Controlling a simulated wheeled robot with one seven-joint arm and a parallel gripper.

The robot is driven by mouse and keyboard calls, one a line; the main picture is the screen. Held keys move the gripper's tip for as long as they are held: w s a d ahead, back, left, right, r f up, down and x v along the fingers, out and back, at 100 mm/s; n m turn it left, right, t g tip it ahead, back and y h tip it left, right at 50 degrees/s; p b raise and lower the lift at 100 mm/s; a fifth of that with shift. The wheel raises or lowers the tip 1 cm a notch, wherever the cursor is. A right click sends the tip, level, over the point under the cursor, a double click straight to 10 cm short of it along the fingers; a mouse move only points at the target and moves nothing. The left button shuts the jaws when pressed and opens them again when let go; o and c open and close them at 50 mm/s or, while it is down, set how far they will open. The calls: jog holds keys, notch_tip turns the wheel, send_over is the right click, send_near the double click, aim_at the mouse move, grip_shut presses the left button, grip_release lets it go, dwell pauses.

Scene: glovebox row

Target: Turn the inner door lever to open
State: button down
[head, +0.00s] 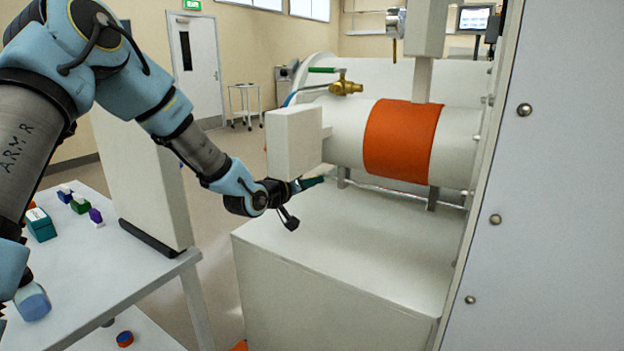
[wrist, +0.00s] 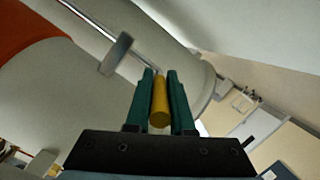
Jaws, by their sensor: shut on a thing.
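My gripper (head: 308,184) is beside the lower left end of the white cylindrical chamber (head: 458,150), above the white cabinet. In the wrist view its two green fingers (wrist: 159,90) are shut on a yellow cylindrical lever grip (wrist: 160,108), one finger on each side. The grip's round end faces the wrist camera. How the lever joins the door is hidden, and I cannot tell its angle. In the head view the grip is hidden by the gripper and the chamber's end. A pale block-like panel (head: 293,142) covers the chamber's left end, just above my gripper.
The chamber has an orange band (head: 403,140). A brass valve (head: 346,87) with a green handle stands behind it. The white cabinet top (head: 350,235) is clear. A large grey panel (head: 550,200) bounds the right.

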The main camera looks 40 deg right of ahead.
jog(key=shift+r+y, duration=0.25)
jog(key=shift+y, duration=0.05)
jog(key=shift+w, duration=0.1)
jog(key=c, duration=0.8)
grip_release()
jog(key=b+v, duration=0.2)
jog(key=v, duration=0.9)
jog(key=shift+b, duration=0.35)
